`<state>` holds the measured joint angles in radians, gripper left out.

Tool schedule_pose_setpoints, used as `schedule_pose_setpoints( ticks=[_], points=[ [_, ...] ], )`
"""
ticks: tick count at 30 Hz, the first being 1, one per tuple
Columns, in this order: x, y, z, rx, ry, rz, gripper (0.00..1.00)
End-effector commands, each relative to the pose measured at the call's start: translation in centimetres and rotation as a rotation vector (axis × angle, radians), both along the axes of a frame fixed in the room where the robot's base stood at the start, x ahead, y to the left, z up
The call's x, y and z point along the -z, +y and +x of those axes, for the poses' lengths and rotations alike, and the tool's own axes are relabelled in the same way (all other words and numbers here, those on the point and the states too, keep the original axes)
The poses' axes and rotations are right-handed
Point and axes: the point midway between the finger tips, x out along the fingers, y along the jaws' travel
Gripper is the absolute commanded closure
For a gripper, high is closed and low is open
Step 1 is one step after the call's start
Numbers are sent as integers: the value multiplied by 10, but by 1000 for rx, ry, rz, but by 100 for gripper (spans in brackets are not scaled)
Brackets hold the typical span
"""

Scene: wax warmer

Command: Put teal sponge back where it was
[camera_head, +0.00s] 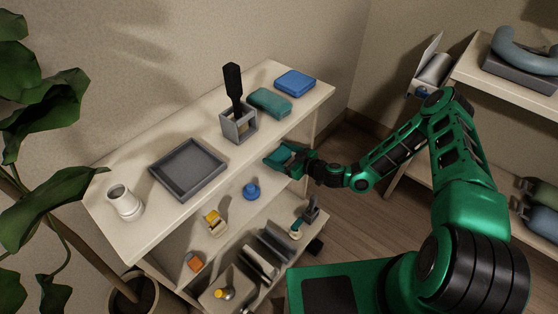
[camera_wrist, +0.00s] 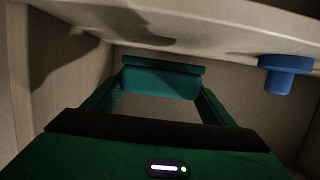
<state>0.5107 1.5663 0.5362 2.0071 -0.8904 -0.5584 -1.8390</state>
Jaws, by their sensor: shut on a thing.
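My gripper (camera_head: 288,157) is at the right end of the shelf unit, by the opening below the top board. In the wrist view, its two fingers (camera_wrist: 158,100) are shut on a teal block that looks like the teal sponge (camera_wrist: 160,82). The block spans the space between the fingertips. In the head view, the sponge is partly hidden by the fingers and hard to tell from the green gripper. Another teal, rounded item (camera_head: 270,102) lies on the top board, behind my gripper.
The shelf unit's top board (camera_head: 150,228) also holds a blue block (camera_head: 295,82), a holder with a black brush (camera_head: 238,124), a grey tray (camera_head: 187,169) and a white cup (camera_head: 124,202). A blue knob-like item (camera_head: 251,190) stands on the board below; it shows in the wrist view (camera_wrist: 284,74).

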Motion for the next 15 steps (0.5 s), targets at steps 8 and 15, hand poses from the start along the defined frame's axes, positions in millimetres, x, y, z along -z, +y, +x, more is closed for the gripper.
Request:
schedule_pose_setpoints(
  ticks=[8, 15],
  points=[
    [30, 1, -1, -1, 1, 1, 55],
    [30, 1, -1, -1, 1, -1, 6]
  ],
)
